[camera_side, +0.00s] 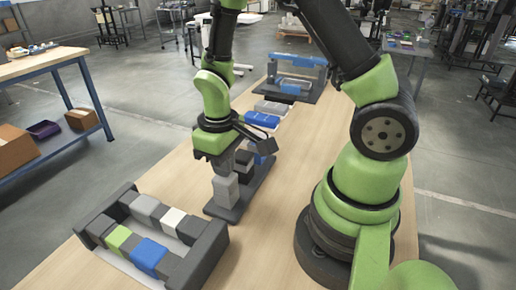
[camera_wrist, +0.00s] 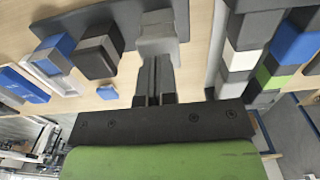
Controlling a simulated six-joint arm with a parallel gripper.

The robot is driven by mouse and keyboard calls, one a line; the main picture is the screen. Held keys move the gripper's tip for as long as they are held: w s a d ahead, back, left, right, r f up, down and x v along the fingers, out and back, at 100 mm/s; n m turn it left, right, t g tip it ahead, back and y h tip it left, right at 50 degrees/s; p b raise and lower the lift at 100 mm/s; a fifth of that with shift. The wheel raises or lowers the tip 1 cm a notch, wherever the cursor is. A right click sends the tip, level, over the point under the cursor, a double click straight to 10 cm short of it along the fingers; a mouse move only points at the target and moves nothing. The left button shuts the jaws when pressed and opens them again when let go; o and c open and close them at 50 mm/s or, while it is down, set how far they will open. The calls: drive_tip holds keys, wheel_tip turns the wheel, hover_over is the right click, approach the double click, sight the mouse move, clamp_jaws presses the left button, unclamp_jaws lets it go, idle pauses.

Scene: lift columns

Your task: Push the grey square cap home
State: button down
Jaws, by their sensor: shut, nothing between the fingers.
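The light grey square cap (camera_side: 226,188) tops the near column on a long dark base plate (camera_side: 240,207). It also shows in the wrist view (camera_wrist: 157,42), just past my fingertips. My gripper (camera_side: 220,172) is shut and empty, pointing down over the cap. In the wrist view the closed fingers (camera_wrist: 155,70) meet the cap's edge; I cannot tell whether they press on it. The cap's seat is hidden. Farther along the plate stand a dark grey column (camera_wrist: 98,50) and a blue-topped one (camera_wrist: 54,50).
A dark rack (camera_side: 206,250) with grey, green, white and blue blocks lies at front left. Blue (camera_side: 262,119) and grey (camera_side: 271,107) pieces lie behind the columns. A dark stand with a blue bar (camera_side: 300,60) is at the far end. Bare wood lies between rack and plate.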

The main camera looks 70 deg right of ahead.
drive_tip(key=shift+r, duration=0.15)
wheel_tip(320, 180, up, 8)
drive_tip(key=shift+r, duration=0.15)
idle(0.7)
